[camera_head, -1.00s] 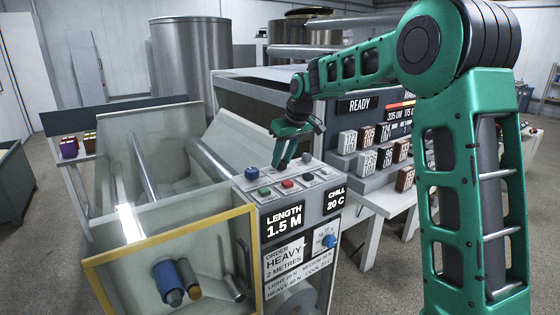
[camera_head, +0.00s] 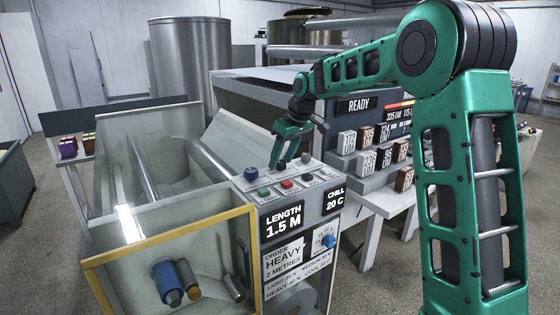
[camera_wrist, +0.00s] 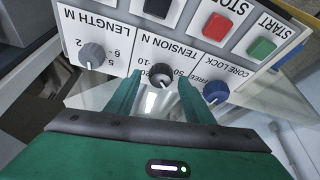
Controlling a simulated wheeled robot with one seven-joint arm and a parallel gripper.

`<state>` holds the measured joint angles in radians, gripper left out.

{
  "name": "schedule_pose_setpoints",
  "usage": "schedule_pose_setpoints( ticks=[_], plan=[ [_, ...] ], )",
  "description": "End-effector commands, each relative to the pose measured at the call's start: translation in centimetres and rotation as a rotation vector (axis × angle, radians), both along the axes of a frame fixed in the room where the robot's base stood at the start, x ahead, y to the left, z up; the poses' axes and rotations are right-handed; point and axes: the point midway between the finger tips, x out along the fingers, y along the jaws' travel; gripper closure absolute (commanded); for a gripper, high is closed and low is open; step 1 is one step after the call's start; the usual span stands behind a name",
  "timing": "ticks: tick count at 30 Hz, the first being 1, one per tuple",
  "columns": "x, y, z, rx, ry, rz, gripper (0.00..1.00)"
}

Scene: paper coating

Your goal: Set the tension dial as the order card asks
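The tension dial (camera_wrist: 161,76) is a dark round knob under the label TENSION N in the wrist view, with a pale pointer mark. My gripper (camera_wrist: 158,80) is open, its green fingers on either side of the dial; I cannot tell whether they touch it. In the head view my gripper (camera_head: 280,163) points down at the panel (camera_head: 318,176) and largely hides the dial. The order card (camera_head: 285,257) reads HEAVY, 2 METRES. The chart (camera_head: 300,274) below it lists light 20 N and heavy 40 N; the other text is small.
The grey length dial (camera_wrist: 91,55) and blue core lock dial (camera_wrist: 215,92) flank the tension dial. The red stop (camera_wrist: 216,26) and green start (camera_wrist: 261,48) buttons are close by. A length display (camera_head: 283,221) shows 1.5 M.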

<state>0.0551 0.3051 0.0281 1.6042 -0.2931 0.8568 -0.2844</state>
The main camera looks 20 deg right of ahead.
Motion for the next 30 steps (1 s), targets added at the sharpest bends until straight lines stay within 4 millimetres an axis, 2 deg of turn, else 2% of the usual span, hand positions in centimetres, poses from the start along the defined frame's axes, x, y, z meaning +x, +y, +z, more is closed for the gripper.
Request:
schedule_pose_setpoints(
  ticks=[6,10,21,27,30],
  plan=[
    [0.0,0.0,0.1,0.000,0.000,0.000,0.52],
    [-0.3,-0.2,0.9,0.001,-0.002,-0.001,0.52],
    [-2.4,-1.5,7.0,-0.001,-0.003,-0.001,0.52],
    [-3.2,-1.9,9.2,0.000,-0.001,0.000,0.52],
    [-3.5,-2.0,9.7,0.000,0.001,-0.001,0.52]
  ],
)
